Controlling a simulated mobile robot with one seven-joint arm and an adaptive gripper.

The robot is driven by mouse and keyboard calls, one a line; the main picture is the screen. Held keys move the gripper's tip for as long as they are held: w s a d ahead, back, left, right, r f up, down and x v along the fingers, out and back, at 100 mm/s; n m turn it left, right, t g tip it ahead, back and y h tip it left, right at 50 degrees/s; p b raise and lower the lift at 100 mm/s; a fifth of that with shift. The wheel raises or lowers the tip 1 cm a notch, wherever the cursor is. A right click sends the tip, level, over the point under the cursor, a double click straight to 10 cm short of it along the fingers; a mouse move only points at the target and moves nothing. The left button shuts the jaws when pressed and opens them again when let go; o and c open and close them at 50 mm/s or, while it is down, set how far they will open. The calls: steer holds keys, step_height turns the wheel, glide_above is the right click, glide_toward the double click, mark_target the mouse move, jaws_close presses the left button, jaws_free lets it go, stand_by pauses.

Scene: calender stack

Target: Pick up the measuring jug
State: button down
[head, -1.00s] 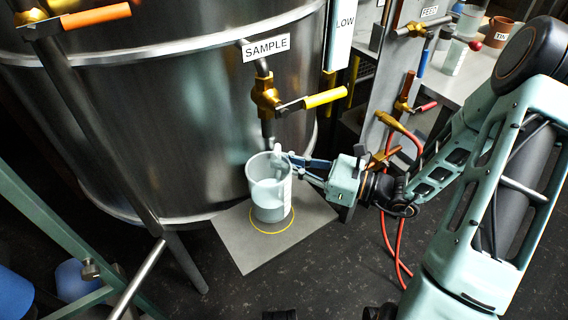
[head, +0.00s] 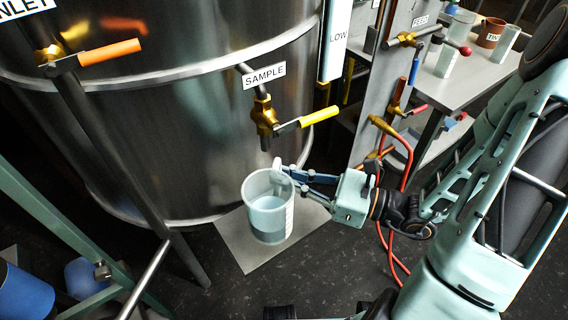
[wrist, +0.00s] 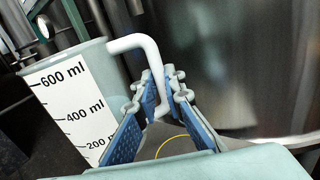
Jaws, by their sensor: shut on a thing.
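The measuring jug (head: 262,207) is translucent pale with grey-blue liquid in it. It is roughly upright and appears held above the grey plate (head: 239,243), below the sample valve's outlet. In the wrist view the jug (wrist: 95,75) shows its white scale at the left, marked 200, 400 and 600 ml. My gripper (head: 290,172) reaches in from the right and is shut on the jug's white handle (wrist: 150,58). Its blue-padded fingers (wrist: 166,100) close around the handle's upright part. A yellow ring shows in part on the plate below in the wrist view (wrist: 172,140).
The sample valve (head: 264,115) with its yellow lever hangs from the steel tank (head: 180,130) just above the jug. A blue-green frame (head: 60,235) stands at the left. Red hoses (head: 385,240) hang behind my arm. A bench (head: 460,85) with containers is at the upper right.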

mark_target(289, 191)
steer(key=shift+s+r+p, duration=0.5)
steer(key=shift+s+p, duration=0.3)
steer(key=shift+p, duration=0.7)
steer(key=shift+s+r+p, duration=0.45)
steer(key=shift+s+p, duration=0.35)
steer(key=shift+p, duration=0.7)
steer(key=shift+s+d+r+p, duration=0.1)
steer(key=shift+s+r+p, duration=0.2)
steer(key=shift+s+p, duration=0.8)
steer(key=shift+p, duration=0.35)
